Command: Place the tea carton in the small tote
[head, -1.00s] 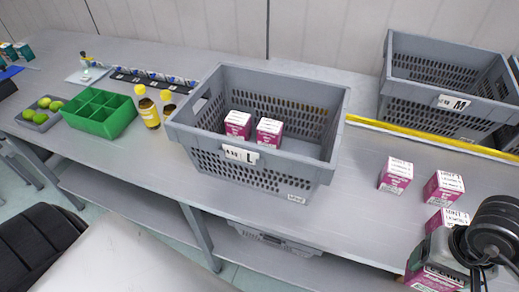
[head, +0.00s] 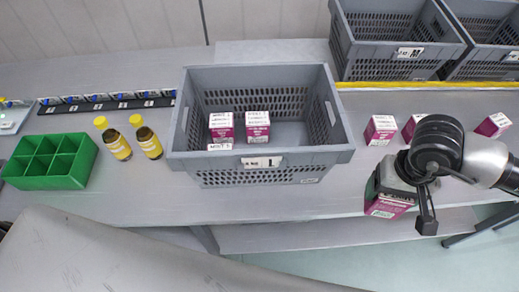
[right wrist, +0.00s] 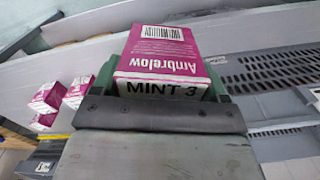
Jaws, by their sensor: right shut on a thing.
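My right gripper (head: 392,188) is shut on a magenta-and-white tea carton (head: 388,208), held near the table's front edge, right of the central grey tote. In the right wrist view this carton (right wrist: 165,62) reads "Ambrelow" and "MINT 3" and sits between the green finger pads. The central grey tote (head: 262,173) is labelled L; similar cartons (head: 221,126) (head: 257,127) stand inside it. A grey tote labelled M (head: 375,68) stands at the back right, with another grey tote (head: 465,68) to its right. I cannot tell which counts as small. My left gripper is out of view.
Loose tea cartons (head: 380,130) (head: 411,127) (head: 492,125) stand on the table at the right, partly behind my arm. Two yellow-capped bottles (head: 118,146) (head: 150,145) and a green divided box (head: 51,161) are left of tote L. A yellow strip (head: 425,85) runs along the back.

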